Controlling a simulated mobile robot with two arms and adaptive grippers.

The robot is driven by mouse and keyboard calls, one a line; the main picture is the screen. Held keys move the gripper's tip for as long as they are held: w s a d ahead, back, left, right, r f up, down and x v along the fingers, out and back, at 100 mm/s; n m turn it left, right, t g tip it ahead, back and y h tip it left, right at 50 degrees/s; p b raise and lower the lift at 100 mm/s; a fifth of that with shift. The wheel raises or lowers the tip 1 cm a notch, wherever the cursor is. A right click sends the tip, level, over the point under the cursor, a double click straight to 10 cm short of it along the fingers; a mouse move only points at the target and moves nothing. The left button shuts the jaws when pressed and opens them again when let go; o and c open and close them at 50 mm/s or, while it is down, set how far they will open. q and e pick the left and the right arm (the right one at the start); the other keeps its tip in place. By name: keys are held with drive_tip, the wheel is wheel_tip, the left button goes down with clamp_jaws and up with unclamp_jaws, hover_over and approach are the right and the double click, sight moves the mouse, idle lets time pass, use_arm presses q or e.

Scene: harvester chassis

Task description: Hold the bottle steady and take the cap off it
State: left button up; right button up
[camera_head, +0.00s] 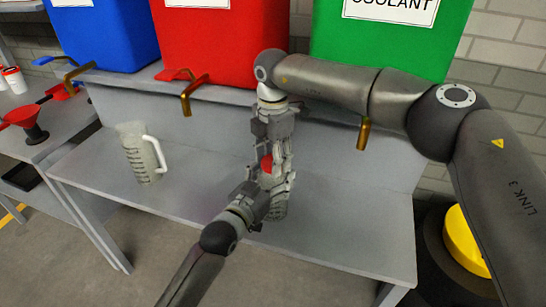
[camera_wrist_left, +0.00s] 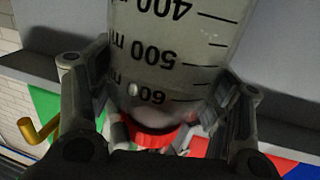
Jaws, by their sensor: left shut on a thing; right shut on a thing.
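The bottle (camera_head: 279,206) stands at the middle of the grey bench, mostly hidden by my grippers in the head view. In the left wrist view, the clear bottle (camera_wrist_left: 172,50) has dark volume marks, with its red cap (camera_wrist_left: 152,138) at the lower end of the picture. The red cap (camera_head: 266,163) also shows between my grippers in the head view. My left gripper (camera_head: 272,185) comes from the front and is shut on the bottle, one finger on each side. My right gripper (camera_head: 272,158) points down from above and is shut at the red cap; its fingertips are partly hidden.
A measuring jug (camera_head: 142,152) stands on the bench (camera_head: 350,215) to the left. Blue (camera_head: 105,35), red (camera_head: 220,45) and green (camera_head: 390,35) containers stand behind, with brass spouts (camera_head: 363,133) over the bench. Red funnels (camera_head: 35,120) are at far left. The bench's right side is clear.

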drive_tip(key=o, duration=1.1)
drive_tip(key=shift+r, duration=2.45)
wheel_tip(320, 180, up, 3)
drive_tip(key=shift+f+m, duration=0.1)
drive_tip(key=shift+m, duration=0.9)
drive_tip(key=shift+f, duration=3.85)
drive_tip(key=shift+c, duration=0.4)
